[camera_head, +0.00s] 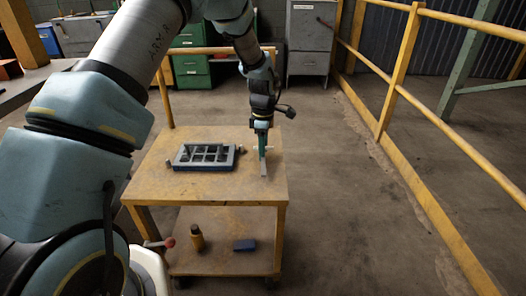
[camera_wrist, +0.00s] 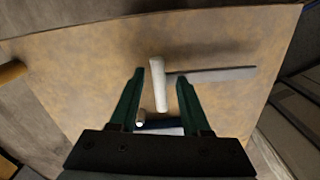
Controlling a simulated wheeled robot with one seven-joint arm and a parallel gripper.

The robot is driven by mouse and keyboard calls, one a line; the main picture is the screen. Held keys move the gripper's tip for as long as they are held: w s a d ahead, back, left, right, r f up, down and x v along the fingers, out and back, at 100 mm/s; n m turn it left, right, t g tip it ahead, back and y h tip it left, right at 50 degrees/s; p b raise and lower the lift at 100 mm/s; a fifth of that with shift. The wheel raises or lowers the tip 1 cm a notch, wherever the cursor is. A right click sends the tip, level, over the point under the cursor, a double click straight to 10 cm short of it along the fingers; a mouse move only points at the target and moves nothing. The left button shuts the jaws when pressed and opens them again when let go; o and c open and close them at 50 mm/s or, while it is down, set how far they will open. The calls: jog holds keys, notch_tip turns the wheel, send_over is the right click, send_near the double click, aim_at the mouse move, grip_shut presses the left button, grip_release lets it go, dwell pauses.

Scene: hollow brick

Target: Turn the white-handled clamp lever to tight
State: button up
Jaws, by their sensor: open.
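The white handle (camera_wrist: 158,85) of the clamp lever lies between my fingers in the wrist view, seen from above. A flat grey bar (camera_wrist: 212,75) runs from beside it to the right, and it also shows on the cart top in the head view (camera_head: 263,168). My gripper (camera_wrist: 159,72) is open, with a green finger on each side of the handle and visible gaps. In the head view my gripper (camera_head: 262,150) points down over the right part of the cart top. A dark part with a pale round end (camera_wrist: 140,116) sits lower between the fingers. I cannot tell the handle's height relative to the fingertips.
A grey-blue compartmented frame (camera_head: 207,168) lies on the yellow cart top (camera_head: 160,186), left of my gripper. The lower shelf holds a brown bottle-like object (camera_head: 197,238) and a blue block (camera_head: 245,245). A yellow railing (camera_head: 440,125) stands right, beyond open floor.

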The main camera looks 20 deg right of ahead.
jog(key=shift+f, duration=0.4)
grip_shut()
dwell(0.4)
